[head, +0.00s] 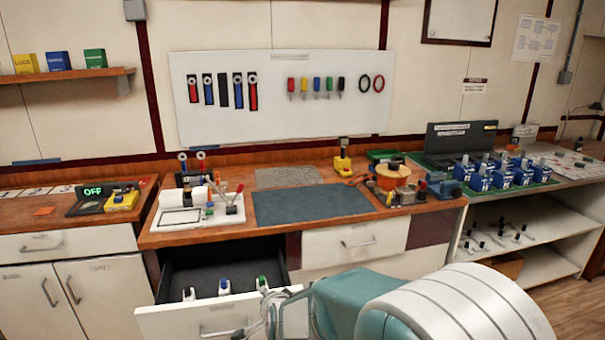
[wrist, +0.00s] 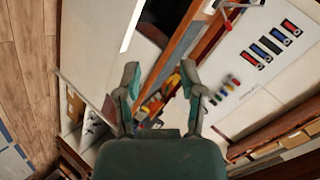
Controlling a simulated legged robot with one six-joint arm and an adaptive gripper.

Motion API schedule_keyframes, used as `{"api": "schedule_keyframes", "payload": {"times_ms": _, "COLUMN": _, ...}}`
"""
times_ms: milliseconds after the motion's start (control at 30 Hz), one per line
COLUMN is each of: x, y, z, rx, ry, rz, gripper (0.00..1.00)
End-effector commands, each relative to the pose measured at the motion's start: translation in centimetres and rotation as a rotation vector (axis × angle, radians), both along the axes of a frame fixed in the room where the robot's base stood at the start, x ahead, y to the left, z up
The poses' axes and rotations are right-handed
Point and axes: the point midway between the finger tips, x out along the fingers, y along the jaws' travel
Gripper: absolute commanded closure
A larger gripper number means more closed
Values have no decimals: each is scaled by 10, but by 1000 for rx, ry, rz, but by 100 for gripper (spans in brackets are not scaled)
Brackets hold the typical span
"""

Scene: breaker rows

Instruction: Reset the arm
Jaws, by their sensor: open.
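My gripper (wrist: 160,85) shows in the wrist view with its two teal and grey fingers spread apart and nothing between them. In the head view my arm reaches in from the lower right, and the gripper (head: 268,318) is at the bottom edge, in front of the right part of an open drawer (head: 180,319). I cannot tell from this view whether it touches the drawer front. Small white items with dark, blue and green parts (head: 224,287) stand along the drawer's front. The wrist view is tilted and looks past the fingers towards the bench and wall board.
The wooden bench holds a dark mat (head: 310,204), a white tray (head: 195,215) and an orange bowl (head: 392,176). A closed drawer (head: 355,240) is to the right. Blue breakers (head: 500,176) stand on the right counter. A tool board (head: 280,110) hangs on the wall.

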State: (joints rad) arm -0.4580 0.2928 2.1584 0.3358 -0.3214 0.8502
Motion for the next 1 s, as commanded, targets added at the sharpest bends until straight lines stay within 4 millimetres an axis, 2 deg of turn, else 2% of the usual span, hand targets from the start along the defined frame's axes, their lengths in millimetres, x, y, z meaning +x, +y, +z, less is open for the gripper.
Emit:
{"api": "schedule_keyframes", "payload": {"times_ms": 33, "x": -6, "y": -14, "z": 17, "rx": -30, "ry": 2, "rz": 17, "gripper": 49}}
{"api": "schedule_keyframes", "payload": {"times_ms": 200, "x": -35, "y": -56, "z": 53, "rx": -168, "ry": 38, "rz": 105, "gripper": 49}}
{"api": "schedule_keyframes", "payload": {"times_ms": 367, "x": -72, "y": -95, "z": 80, "rx": -301, "ry": 72, "rz": 189, "gripper": 49}}
{"api": "schedule_keyframes", "payload": {"times_ms": 500, "x": -110, "y": -129, "z": 98, "rx": -417, "ry": 108, "rz": 260, "gripper": 49}}
{"api": "schedule_keyframes", "payload": {"times_ms": 667, "x": -160, "y": -166, "z": 112, "rx": -550, "ry": 158, "rz": 339, "gripper": 49}}
{"api": "schedule_keyframes", "payload": {"times_ms": 800, "x": -207, "y": -194, "z": 118, "rx": -659, "ry": 212, "rz": 405, "gripper": 49}}
{"api": "schedule_keyframes", "payload": {"times_ms": 1000, "x": -263, "y": -222, "z": 118, "rx": -773, "ry": 289, "rz": 481, "gripper": 49}}
